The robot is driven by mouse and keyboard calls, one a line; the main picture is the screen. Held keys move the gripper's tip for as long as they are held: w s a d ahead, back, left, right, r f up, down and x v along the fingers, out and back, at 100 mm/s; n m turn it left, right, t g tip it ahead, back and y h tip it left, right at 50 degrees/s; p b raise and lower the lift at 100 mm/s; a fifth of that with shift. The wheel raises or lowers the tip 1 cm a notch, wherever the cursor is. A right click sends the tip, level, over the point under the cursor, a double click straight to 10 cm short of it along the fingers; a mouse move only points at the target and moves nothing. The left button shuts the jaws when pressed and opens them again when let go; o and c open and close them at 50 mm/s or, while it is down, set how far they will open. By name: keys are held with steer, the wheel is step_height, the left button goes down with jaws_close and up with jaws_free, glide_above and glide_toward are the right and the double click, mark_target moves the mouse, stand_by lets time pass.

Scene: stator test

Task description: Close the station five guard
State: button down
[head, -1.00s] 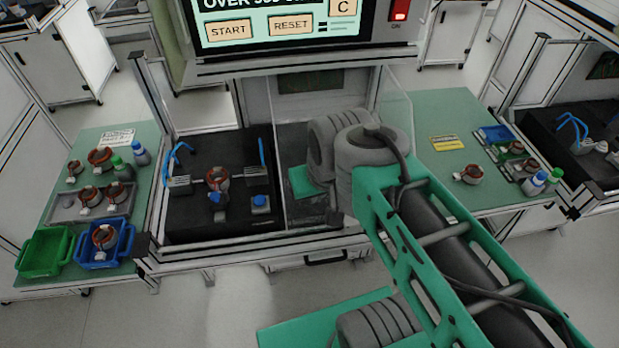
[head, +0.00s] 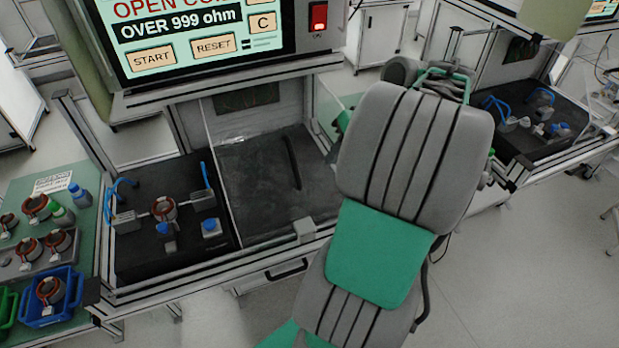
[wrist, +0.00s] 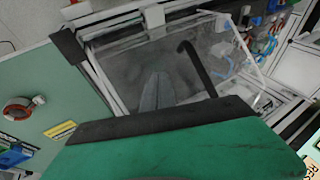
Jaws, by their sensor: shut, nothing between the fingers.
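The station's clear guard panel (head: 262,200) stands at the right part of the station in the head view, with a dark bar handle (head: 290,162) on it. The black fixture with a copper-wound stator (head: 164,208) lies uncovered to its left. In the wrist view, my gripper (wrist: 160,76) is shut and empty, its grey fingers over the panel area. The guard handle (wrist: 198,68) shows just right of the fingers, with a visible gap in the picture; depth is hard to tell. In the head view my gripper is hidden by my arm.
The tester screen (head: 195,40) hangs above the station. A left side bench holds stators, bottles and a blue bin (head: 50,300). The wrist view shows the other side bench with a stator (wrist: 18,112) and a yellow label (wrist: 60,130). Station frame posts surround the guard.

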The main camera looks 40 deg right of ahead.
step_height(320, 180, up, 2)
steer(key=s+d+r+n+y, duration=0.1)
steer(key=s+d+n, duration=0.1)
steer(key=s+n, duration=0.1)
steer(key=shift+t, duration=0.3)
steer(key=b+x, duration=0.3)
steer(key=x, duration=0.6)
steer(key=shift+w+a+f, duration=0.1)
steer(key=shift+w+f, duration=0.05)
steer(key=shift+f, duration=0.1)
steer(key=a, duration=0.3)
steer(key=shift+w+a+f, duration=0.25)
steer(key=shift+w+f, duration=0.15)
steer(key=shift+a+f, duration=0.1)
steer(key=shift+a, duration=0.2)
steer(key=shift+a, duration=0.1)
steer(key=shift+w, duration=0.1)
